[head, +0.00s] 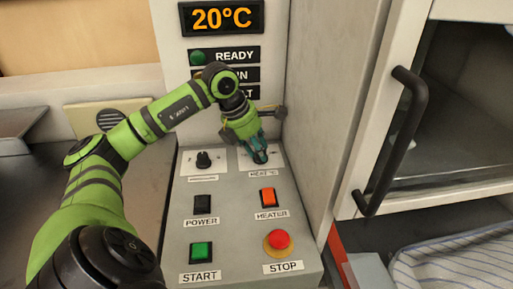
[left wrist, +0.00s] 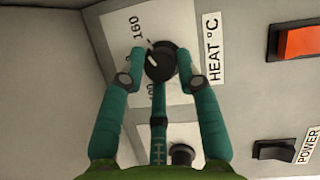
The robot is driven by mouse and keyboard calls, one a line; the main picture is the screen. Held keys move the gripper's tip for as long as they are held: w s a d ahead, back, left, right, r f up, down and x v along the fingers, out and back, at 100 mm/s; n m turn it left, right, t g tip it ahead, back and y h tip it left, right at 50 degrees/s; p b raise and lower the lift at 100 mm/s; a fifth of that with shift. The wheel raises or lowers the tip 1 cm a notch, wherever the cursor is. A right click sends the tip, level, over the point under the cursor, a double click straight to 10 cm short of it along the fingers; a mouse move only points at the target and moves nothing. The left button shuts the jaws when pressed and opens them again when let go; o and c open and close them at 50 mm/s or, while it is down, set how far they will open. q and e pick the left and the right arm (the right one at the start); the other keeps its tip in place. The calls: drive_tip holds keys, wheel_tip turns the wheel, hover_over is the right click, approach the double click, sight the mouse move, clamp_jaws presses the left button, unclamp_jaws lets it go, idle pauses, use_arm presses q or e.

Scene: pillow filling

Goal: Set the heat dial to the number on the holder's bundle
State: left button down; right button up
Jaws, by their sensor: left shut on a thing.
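The heat dial is a round black knob (left wrist: 160,62) on a white plate (left wrist: 122,32) labelled HEAT °C. My left gripper (left wrist: 158,68) has its teal fingers closed around the knob. In the head view the same gripper (head: 260,155) reaches down onto the panel and covers most of the dial. My right gripper is not in view.
A second black knob (head: 204,160) sits left of the heat dial. Below are the black POWER switch (head: 202,204), orange HEATER switch (head: 268,197), green START button (head: 201,252) and red STOP button (head: 279,240). The display (head: 221,18) reads 20°C. A handled door (head: 397,140) stands right.

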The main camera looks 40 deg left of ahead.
use_arm(q)
drive_tip(key=shift+w+d+r, duration=0.1)
drive_tip(key=shift+w+d, duration=0.05)
drive_tip(key=shift+d, duration=0.05)
drive_tip(key=c, duration=0.9)
unclamp_jaws()
drive_tip(key=shift+c, duration=0.2)
drive_tip(key=shift+w+d, duration=0.1)
drive_tip(key=shift+d, duration=0.05)
drive_tip(key=shift+a+r, duration=0.25)
drive_tip(key=v, duration=1.1)
drive_tip(key=shift+s+r, duration=0.2)
drive_tip(key=shift+s, duration=0.05)
drive_tip(key=shift+d+f, duration=0.1)
drive_tip(key=shift+d, duration=0.05)
